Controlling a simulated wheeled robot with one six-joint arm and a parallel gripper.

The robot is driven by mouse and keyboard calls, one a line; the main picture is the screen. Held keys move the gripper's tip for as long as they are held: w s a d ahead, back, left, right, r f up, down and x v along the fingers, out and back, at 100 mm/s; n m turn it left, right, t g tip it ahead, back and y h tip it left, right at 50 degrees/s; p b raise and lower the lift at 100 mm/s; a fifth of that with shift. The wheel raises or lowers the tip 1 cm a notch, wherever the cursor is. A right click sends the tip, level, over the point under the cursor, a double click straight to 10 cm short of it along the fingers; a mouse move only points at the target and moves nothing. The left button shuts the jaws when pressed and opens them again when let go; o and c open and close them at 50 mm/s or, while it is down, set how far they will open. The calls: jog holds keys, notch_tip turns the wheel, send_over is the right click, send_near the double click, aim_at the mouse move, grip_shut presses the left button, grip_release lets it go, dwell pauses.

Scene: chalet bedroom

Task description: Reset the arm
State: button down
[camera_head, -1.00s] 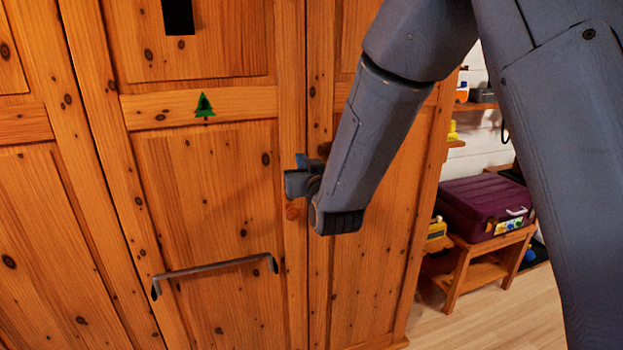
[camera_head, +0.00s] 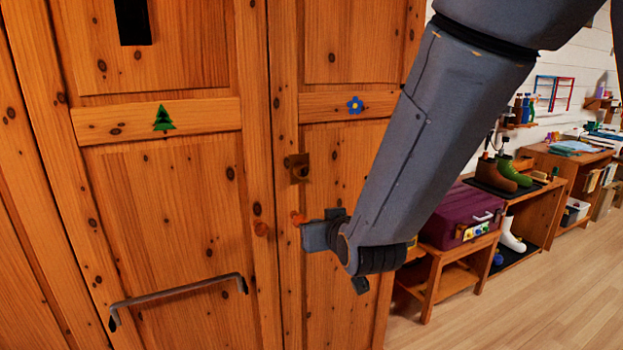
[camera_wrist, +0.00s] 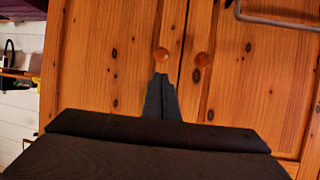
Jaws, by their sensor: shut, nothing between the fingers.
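My gripper (camera_head: 318,236) hangs at the end of my grey arm, in front of the wooden wardrobe (camera_head: 170,205). Its fingers are shut with nothing between them. In the wrist view the closed fingers (camera_wrist: 161,80) point at the wardrobe front, just below a round orange knob (camera_wrist: 162,54). A second knob (camera_wrist: 203,59) is beside it. In the head view one knob (camera_head: 261,229) is left of the gripper and the other (camera_head: 297,218) is right by the fingertips. I cannot tell whether they touch.
A metal bar handle (camera_head: 180,290) sticks out low on the left door. A brown latch (camera_head: 297,167) sits between the doors. A purple case (camera_head: 462,214) stands on a small wooden bench at the right, near shelves with boots (camera_head: 497,174). Wooden floor is clear at lower right.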

jog(key=s+d+f+m+g+h, duration=0.25)
jog(key=s+d+f+g, duration=0.45)
jog(key=d, duration=0.4)
jog(key=s+d+f+g+h, duration=0.1)
jog(key=s+d+f+g, duration=0.1)
jog(key=s+d, duration=0.2)
jog(key=s+d+f+g, duration=0.2)
jog(key=s+d+g, duration=0.1)
jog(key=s, duration=0.6)
jog(key=shift+s+d+f+m+h, duration=0.25)
jog(key=shift+d+f+m+h, duration=0.1)
jog(key=shift+d+m, duration=0.15)
